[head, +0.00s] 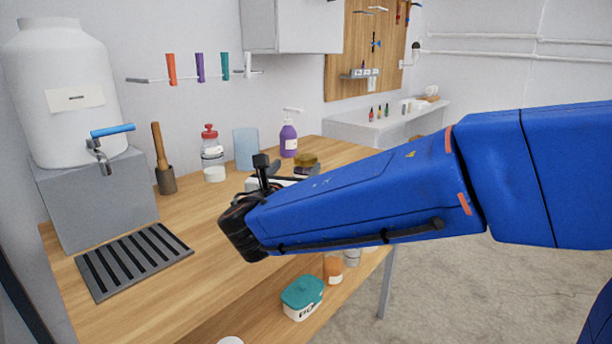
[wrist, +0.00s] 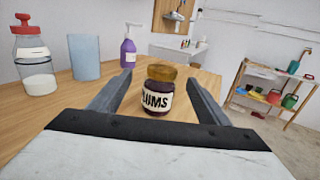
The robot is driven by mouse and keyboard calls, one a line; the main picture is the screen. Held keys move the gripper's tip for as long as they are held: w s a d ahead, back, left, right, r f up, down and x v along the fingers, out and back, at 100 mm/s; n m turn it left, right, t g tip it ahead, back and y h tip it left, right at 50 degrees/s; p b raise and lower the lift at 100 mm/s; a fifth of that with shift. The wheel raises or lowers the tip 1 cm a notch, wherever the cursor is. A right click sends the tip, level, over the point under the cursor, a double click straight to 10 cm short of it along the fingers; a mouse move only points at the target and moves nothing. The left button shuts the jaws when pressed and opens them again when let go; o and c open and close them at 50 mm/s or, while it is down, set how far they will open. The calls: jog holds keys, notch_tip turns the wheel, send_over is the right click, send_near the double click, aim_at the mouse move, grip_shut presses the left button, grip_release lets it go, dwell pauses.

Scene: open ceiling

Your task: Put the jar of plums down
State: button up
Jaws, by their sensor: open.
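The jar of plums (wrist: 158,92) stands upright on the wooden table, with a dark body, a yellow-brown lid and a label reading PLUMS. In the head view its lid (head: 306,160) shows just past my arm, which hides part of the jar. My gripper (wrist: 163,88) is open, its two dark fingers on either side of the jar, with visible gaps between finger and glass. In the head view my arm hides most of the gripper.
A purple pump bottle (head: 288,140), a blue tumbler (head: 245,149) and a red-topped jar (head: 212,154) stand along the back of the table (head: 190,218). A slotted drip tray (head: 134,262) and a large white dispenser (head: 66,95) are at left. The front tabletop is clear.

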aim_at(306, 157)
jog(key=w, duration=0.3)
jog(key=shift+w+d, duration=0.25)
jog(key=shift+d, duration=0.1)
jog(key=shift+w+d, duration=0.25)
jog(key=shift+w, duration=0.6)
jog(key=shift+w+d, duration=0.25)
jog(key=shift+w, duration=0.6)
jog(key=shift+w+d, duration=0.25)
jog(key=shift+w, duration=0.6)
grip_shut()
